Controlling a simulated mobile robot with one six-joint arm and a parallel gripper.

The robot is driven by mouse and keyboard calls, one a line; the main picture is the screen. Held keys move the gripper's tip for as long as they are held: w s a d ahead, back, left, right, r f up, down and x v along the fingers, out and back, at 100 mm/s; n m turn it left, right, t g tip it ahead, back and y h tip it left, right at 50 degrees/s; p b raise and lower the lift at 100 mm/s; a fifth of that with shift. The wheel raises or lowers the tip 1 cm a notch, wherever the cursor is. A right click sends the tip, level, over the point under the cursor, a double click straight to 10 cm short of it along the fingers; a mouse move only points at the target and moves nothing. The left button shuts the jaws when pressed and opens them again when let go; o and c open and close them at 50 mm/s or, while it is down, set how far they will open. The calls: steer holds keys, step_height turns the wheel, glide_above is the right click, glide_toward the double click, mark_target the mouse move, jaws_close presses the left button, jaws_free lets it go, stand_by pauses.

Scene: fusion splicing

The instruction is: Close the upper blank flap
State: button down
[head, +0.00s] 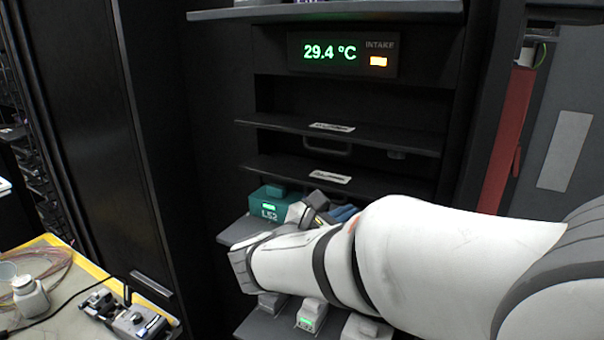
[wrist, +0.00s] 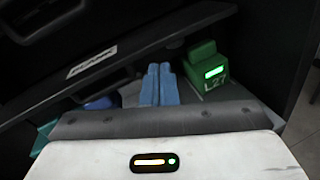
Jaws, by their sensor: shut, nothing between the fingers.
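In the head view the upper flap (head: 390,137) is a dark panel sticking out of the black rack, with a pale label near its middle. A second, similar flap (head: 385,187) sticks out below it. In the wrist view a dark flap with a pale label (wrist: 92,62) slants across the upper left; I cannot tell which of the two it is. My gripper (head: 345,213) is below both flaps, partly hidden by my arm. In the wrist view its two blue fingers (wrist: 159,82) are together and empty, right of and below the labelled flap, apart from it in the picture.
A teal box marked L52 (head: 268,205) sits on a shelf left of my gripper. A green box (wrist: 205,68) is close right of the fingers in the wrist view. A 29.4 °C intake panel (head: 343,54) is above. A cluttered bench (head: 70,318) is lower left.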

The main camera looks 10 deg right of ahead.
mark_target(331, 139)
steer(key=w+a+r+n+t, duration=0.35)
steer(key=a+n+t, duration=0.25)
steer(key=a, duration=0.2)
steer(key=x, duration=0.3)
steer(key=p+x, duration=0.1)
steer(key=x, duration=0.6)
steer(key=shift+w+f+p, duration=0.3)
steer(key=shift+w+p, duration=0.05)
steer(key=shift+w, duration=0.15)
steer(key=shift+d+y, duration=0.1)
steer(key=shift+y, duration=0.2)
